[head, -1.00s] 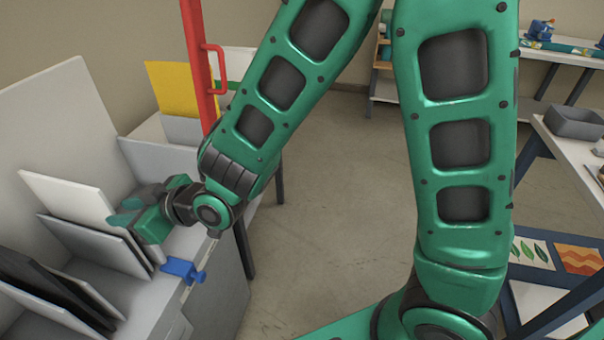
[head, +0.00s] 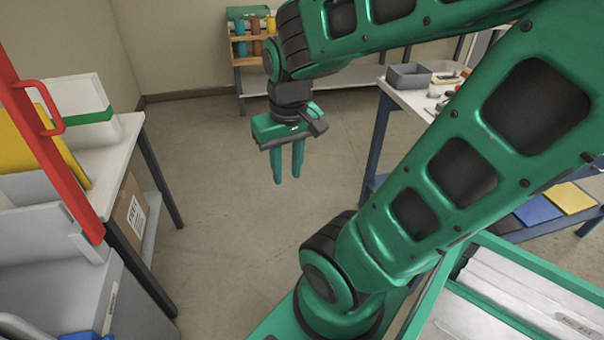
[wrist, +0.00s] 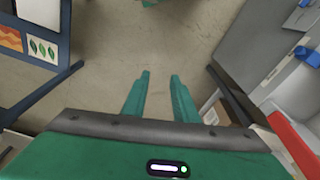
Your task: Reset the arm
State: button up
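My gripper (head: 288,165) hangs in the middle of the head view, pointing down over bare floor, with the arm folded above it. Its two green fingers are parted by a narrow gap with nothing between them. The wrist view also shows my gripper (wrist: 158,85), with floor visible between the fingers. It touches nothing.
On the left stand a red post with a handle (head: 48,150), a grey bench and a cardboard box (head: 130,215). On the right is a table with a grey bin (head: 408,76). A shelf (head: 250,48) with bottles stands at the back. The middle floor is clear.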

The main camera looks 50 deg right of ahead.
jog(key=s+d+m+g, duration=0.1)
jog(key=s+m, duration=0.1)
jog(key=s, duration=0.4)
jog(key=shift+s+d+r+y, duration=0.15)
jog(key=shift+d+r+y, duration=0.05)
jog(key=shift+r+y, duration=0.25)
jog(key=shift+w+f, duration=0.25)
jog(key=shift+w, duration=0.45)
